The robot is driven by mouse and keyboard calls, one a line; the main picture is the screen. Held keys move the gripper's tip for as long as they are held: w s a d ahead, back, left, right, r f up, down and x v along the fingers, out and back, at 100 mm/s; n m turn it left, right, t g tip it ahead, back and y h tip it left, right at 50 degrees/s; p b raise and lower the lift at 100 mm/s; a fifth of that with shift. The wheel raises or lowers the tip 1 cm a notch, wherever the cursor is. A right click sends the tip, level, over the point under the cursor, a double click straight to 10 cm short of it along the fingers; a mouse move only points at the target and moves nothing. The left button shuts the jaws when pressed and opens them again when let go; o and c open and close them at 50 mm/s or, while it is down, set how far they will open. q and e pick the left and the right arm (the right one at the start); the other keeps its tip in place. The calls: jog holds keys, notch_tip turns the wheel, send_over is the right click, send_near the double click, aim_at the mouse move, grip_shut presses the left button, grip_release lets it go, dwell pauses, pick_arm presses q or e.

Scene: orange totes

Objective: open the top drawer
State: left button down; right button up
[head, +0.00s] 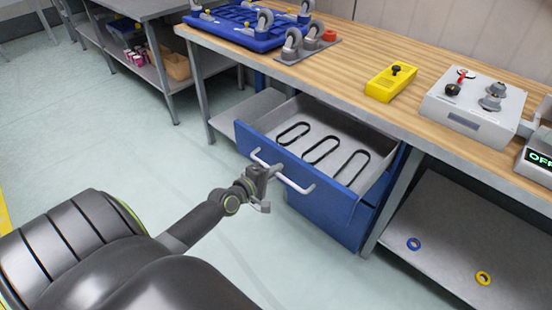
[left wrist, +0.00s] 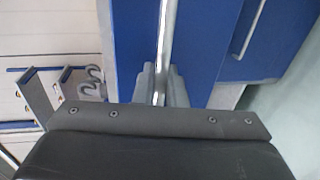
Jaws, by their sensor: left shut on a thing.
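The blue top drawer (head: 290,160) is pulled out from under the wooden bench, and its grey inside shows. Several black loop-shaped items lie in it. A light grey bar handle (head: 298,186) runs across its front. In the left wrist view the handle (left wrist: 166,50) passes between the two grey fingers (left wrist: 160,88). Another blue drawer front with its own handle (left wrist: 248,28) shows beside it. My right gripper is not in view.
The wooden bench top (head: 350,62) holds a yellow box (head: 390,82) with a black knob, a grey control box (head: 472,108) and a blue caster tray (head: 245,28). A lower shelf (head: 450,250) carries two small rings. The floor in front is clear.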

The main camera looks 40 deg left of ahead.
pick_arm(q)
jog(key=c, duration=1.6)
grip_release()
jog(key=shift+c, duration=0.2)
jog(key=v, duration=1.7)
jog(key=shift+s, duration=0.2)
jog(key=shift+a, duration=0.15)
